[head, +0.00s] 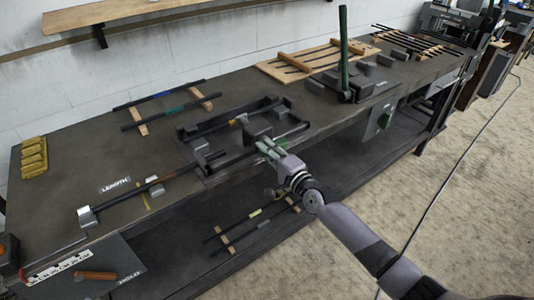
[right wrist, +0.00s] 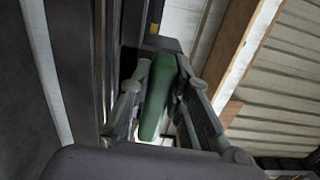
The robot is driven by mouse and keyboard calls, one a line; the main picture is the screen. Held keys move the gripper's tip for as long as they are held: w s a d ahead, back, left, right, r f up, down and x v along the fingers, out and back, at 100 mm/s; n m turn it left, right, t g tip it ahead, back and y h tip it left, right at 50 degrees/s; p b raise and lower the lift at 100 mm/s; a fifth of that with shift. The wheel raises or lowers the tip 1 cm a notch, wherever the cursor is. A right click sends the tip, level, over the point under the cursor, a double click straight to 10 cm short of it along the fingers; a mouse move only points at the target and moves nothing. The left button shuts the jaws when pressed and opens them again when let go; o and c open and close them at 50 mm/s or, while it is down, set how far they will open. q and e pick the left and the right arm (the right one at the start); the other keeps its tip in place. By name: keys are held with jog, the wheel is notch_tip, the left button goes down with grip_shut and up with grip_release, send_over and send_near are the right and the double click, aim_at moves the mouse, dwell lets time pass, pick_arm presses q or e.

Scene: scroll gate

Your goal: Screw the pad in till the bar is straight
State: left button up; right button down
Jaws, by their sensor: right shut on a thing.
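My right gripper (head: 270,146) is at the front edge of the workbench, beside the dark press frame (head: 215,121). In the right wrist view, its fingers (right wrist: 163,97) are shut on a green piece (right wrist: 156,95) in front of a dark block. I cannot tell whether this green piece is the pad or its handle. A long dark bar (head: 185,169) runs from the silver stop at the left through the frame. Its middle is partly hidden by dark blocks (head: 257,129), so I cannot tell how straight it is. My left gripper is not in view.
A green upright lever (head: 343,48) stands on the bench to the right. Spare bars (head: 165,107) lie on wooden strips behind the frame. Yellow blocks (head: 34,158) sit at the far left. More bars (head: 250,225) lie on the lower shelf. The bench (head: 70,170) has bare room left of the frame.

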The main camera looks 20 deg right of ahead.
jog(key=m, duration=0.4)
jog(key=shift+r+m, duration=0.4)
jog(key=m, duration=0.2)
jog(key=shift+d+r+m+p, duration=0.2)
jog(key=shift+r+m+p, duration=0.1)
jog(key=shift+p, duration=0.05)
jog(key=m, duration=0.1)
jog(key=m+p, duration=0.1)
jog(key=shift+w+d+r+m, duration=0.15)
jog(key=shift+d+r+m, duration=0.1)
jog(key=shift+m, duration=0.15)
jog(key=m+p, duration=0.1)
jog(key=m, duration=0.1)
jog(key=m+p, duration=0.1)
jog(key=m, duration=0.1)
jog(key=shift+w+d+r, duration=0.15)
jog(key=shift+d+r, duration=0.05)
jog(key=shift+d, duration=0.15)
jog(key=shift+w+d+m+p, duration=0.15)
jog(key=shift+m+p, duration=0.25)
jog(key=shift+m, duration=0.4)
jog(key=shift+s+d+m+p, duration=0.15)
jog(key=shift+m+p, duration=0.2)
jog(key=shift+m, duration=0.45)
jog(key=shift+w, duration=0.1)
jog(key=c, duration=1.5)
grip_release()
jog(key=shift+d, duration=0.1)
